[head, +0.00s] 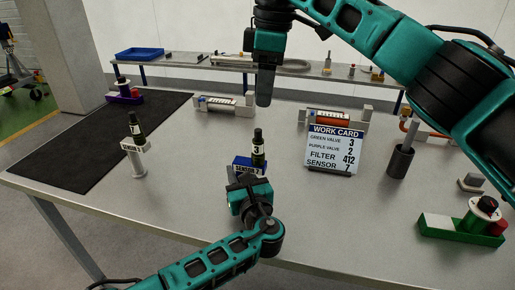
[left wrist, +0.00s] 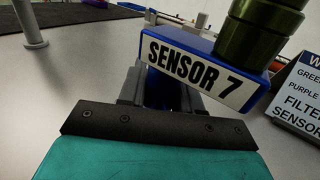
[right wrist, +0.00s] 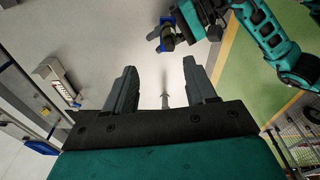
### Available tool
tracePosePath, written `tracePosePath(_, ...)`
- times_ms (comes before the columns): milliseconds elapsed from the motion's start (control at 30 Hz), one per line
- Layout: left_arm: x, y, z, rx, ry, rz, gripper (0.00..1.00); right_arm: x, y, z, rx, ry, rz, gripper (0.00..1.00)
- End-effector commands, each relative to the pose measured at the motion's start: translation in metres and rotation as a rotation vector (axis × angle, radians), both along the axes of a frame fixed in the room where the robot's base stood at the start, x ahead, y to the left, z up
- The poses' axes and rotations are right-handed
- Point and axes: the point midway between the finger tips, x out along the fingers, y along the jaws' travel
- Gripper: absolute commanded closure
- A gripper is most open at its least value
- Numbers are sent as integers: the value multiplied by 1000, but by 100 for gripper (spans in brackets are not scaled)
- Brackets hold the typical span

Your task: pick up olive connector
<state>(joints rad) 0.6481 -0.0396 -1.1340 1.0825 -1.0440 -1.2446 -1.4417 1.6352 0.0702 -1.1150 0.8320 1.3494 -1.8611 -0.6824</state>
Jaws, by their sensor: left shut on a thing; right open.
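An olive connector (head: 258,148) stands upright on a blue block marked SENSOR 7 (head: 243,168). In the left wrist view the connector's lower part (left wrist: 258,32) rests on the block (left wrist: 205,70), which tilts in that picture. My left gripper (head: 245,183) is shut on the block's blue part; the closed fingers (left wrist: 161,92) are just below the label. My right gripper (head: 265,98) points down above the table, behind the connector. In the right wrist view its fingers (right wrist: 163,88) are apart with nothing held between them.
A similar dark connector (head: 136,127) stands on a pale post (head: 138,163) at left. The work card (head: 333,150) stands right of the block, with a dark cup (head: 400,162) beyond. A black mat (head: 75,150) lies at left.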

Motion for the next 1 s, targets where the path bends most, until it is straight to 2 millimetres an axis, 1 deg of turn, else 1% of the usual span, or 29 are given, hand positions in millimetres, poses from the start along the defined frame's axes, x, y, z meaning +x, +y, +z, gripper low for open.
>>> tracePosePath(33, 0, 0, 0, 1, 1, 1, 100, -1, 4, 2, -28, 7, 9, 44)
tracePosePath(167, 0, 1, 0, 1, 1, 1, 100, -3, 6, 5, -80, 25, 24, 44)
tracePosePath(267, 0, 1, -1, 1, 1, 1, 100, -4, 7, 1, -97, 33, 29, 44)
tracePosePath(367, 0, 1, -1, 1, 0, 1, 100, -4, 7, -14, -102, 34, 31, 44)
tracePosePath(500, 0, 1, 0, 1, 0, 1, 100, -5, 7, -39, -101, 35, 31, 44)
tracePosePath(600, 0, 1, 0, 1, 0, 1, 100, -4, 7, -53, -100, 34, 29, 44)
tracePosePath(833, 0, 0, 0, 1, 1, 1, 100, -6, 9, -70, -99, 33, 31, 44)
tracePosePath(1000, 0, 0, 0, 1, 1, 1, 100, -12, 14, -95, -100, 34, 31, 44)
